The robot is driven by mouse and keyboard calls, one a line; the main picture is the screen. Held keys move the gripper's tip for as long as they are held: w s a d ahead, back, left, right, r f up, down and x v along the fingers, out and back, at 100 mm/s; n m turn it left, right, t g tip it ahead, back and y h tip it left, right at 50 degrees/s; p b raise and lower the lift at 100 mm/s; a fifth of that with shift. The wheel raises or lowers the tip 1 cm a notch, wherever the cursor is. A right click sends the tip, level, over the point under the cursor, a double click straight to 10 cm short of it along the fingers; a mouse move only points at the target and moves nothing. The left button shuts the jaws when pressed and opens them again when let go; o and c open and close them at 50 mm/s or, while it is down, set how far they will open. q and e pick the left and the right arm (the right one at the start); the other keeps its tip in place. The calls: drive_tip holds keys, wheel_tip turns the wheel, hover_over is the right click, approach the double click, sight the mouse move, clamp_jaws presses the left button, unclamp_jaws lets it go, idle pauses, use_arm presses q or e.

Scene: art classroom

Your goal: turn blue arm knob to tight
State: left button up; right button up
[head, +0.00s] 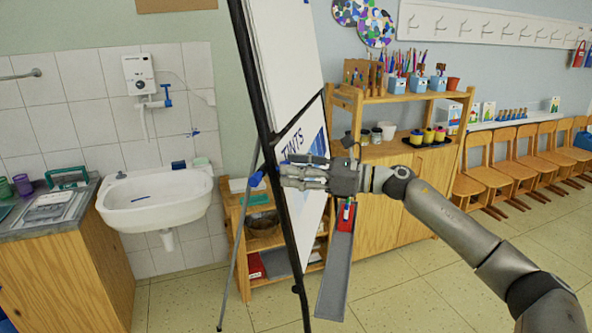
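A black easel stands upright in the middle of the head view, with a white board (283,70) on it. A blue knob (257,178) shows at the easel's dark post, about halfway down. My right gripper (284,175) comes in from the right, its grey fingers pointing left in front of the board. The fingertips are at the post, close beside the blue knob. I cannot tell whether they touch it or how far apart they are. Part of the knob's mounting is hidden by the post and fingers. My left gripper is not in view.
A grey tray (336,272) juts out below the board. A white sink (157,197) and a wooden counter (88,262) stand at the left. A wooden shelf (384,153) with art supplies is behind the easel. Wooden chairs (505,160) line the right wall. The floor at front left is clear.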

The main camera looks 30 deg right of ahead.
drive_tip(key=c, duration=0.6)
drive_tip(key=shift+m, duration=0.4)
drive_tip(key=m+h+p, duration=0.1)
drive_tip(key=m+p, duration=0.4)
drive_tip(key=m, duration=0.3)
drive_tip(key=m+g+h+p, duration=0.1)
drive_tip(key=m+p, duration=0.4)
drive_tip(key=m, duration=0.3)
drive_tip(key=r+m+h+p, duration=0.1)
drive_tip(key=m+p, duration=0.5)
drive_tip(key=m, duration=0.2)
drive_tip(key=shift+a+h, duration=0.15)
drive_tip(key=shift+h, duration=0.25)
drive_tip(key=shift+g, duration=0.3)
drive_tip(key=o, duration=1)
drive_tip(key=shift+s, duration=0.1)
